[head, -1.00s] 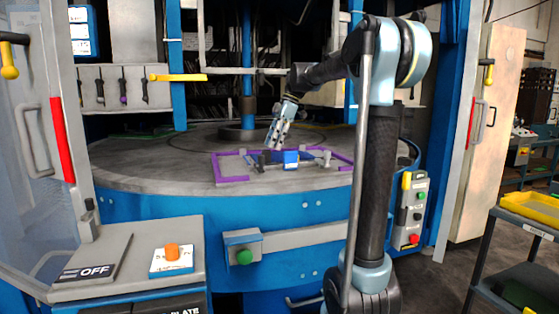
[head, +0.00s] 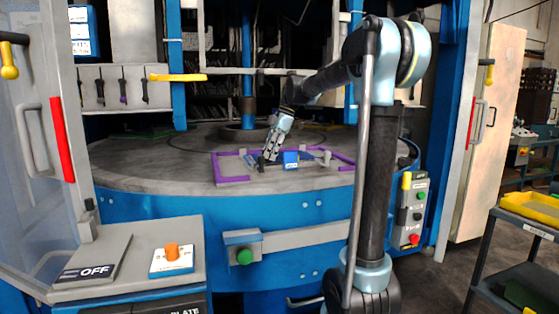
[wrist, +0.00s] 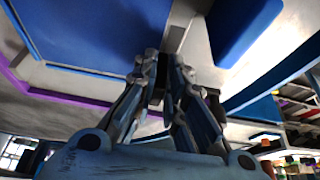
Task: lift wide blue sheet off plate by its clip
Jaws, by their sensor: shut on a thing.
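My gripper (head: 268,157) is low over the round grey plate (head: 130,178), inside the purple frame, at the left of a small blue block (head: 291,159). In the wrist view my gripper (wrist: 158,88) is shut on a small dark piece, which looks like the clip (wrist: 153,84), at the edge of a wide blue surface. That surface looks like the wide blue sheet (wrist: 90,35); it fills the upper left of the wrist view. In the head view the sheet is mostly hidden and too small to tell its height above the plate.
The purple frame (head: 234,180) surrounds the work area on the plate. A blue piece (wrist: 240,28) lies to the right in the wrist view. A blue post (head: 247,65) and a yellow handle (head: 178,77) stand behind. Bare plate lies at the left.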

